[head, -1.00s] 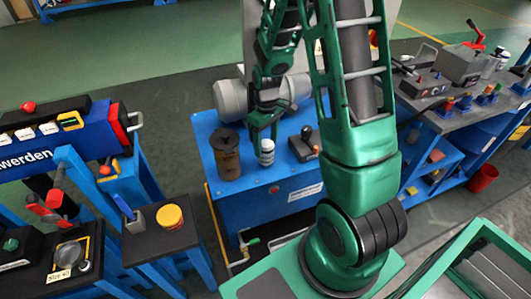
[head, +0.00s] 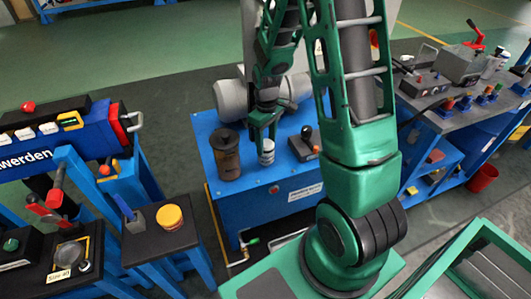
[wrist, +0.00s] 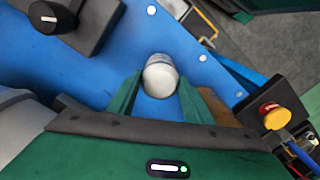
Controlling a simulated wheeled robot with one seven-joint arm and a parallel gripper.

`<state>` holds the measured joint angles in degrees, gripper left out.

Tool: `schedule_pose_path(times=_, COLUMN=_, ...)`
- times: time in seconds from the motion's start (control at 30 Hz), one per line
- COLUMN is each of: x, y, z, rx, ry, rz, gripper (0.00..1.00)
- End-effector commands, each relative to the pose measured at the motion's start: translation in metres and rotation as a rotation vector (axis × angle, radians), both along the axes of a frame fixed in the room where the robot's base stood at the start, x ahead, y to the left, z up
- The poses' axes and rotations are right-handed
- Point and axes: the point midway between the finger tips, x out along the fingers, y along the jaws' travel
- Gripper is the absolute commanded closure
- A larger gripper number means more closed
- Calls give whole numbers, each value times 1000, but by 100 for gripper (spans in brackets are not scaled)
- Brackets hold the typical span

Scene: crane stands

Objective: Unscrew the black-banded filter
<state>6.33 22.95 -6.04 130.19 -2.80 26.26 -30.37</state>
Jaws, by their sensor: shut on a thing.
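The filter is a small white cylinder (head: 267,155) with a dark band, upright on the blue bench top (head: 203,125) in the head view. In the wrist view its pale round end (wrist: 160,74) shows between the two green fingers. My gripper (head: 265,140) comes down from above, its fingers on either side of the filter and shut on it. The fingers hide part of its upper side. I cannot tell how its lower end joins the bench.
A brown canister (head: 228,157) stands close left of the filter. A dark box with a lever (head: 304,145) stands close right. Grey cylindrical machinery (head: 230,97) lies behind. A stand with a yellow button (head: 170,217) is at front left.

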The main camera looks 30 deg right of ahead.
Motion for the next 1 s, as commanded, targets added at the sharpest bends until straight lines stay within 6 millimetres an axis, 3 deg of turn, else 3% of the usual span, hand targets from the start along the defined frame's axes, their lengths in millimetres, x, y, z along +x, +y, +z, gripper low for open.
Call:
schedule_pose_path(times=0.13, x=1, y=0, z=0, rx=0, ry=-1, rz=137, gripper=85)
schedule_pose_path(times=0.2, x=1, y=0, z=1, rx=0, ry=-1, rz=219, gripper=95)
schedule_pose_path(times=0.27, x=1, y=0, z=1, rx=0, ry=-1, rz=287, gripper=95)
schedule_pose_path(times=0.3, x=1, y=0, z=1, rx=0, ry=-1, rz=326, gripper=100)
schedule_pose_path(times=0.47, x=1, y=0, z=1, rx=0, ry=-1, rz=423, gripper=100)
schedule_pose_path(times=0.83, x=1, y=0, z=1, rx=0, ry=-1, rz=457, gripper=100)
schedule_pose_path(times=1.0, x=1, y=0, z=1, rx=0, ry=-1, rz=626, gripper=100)
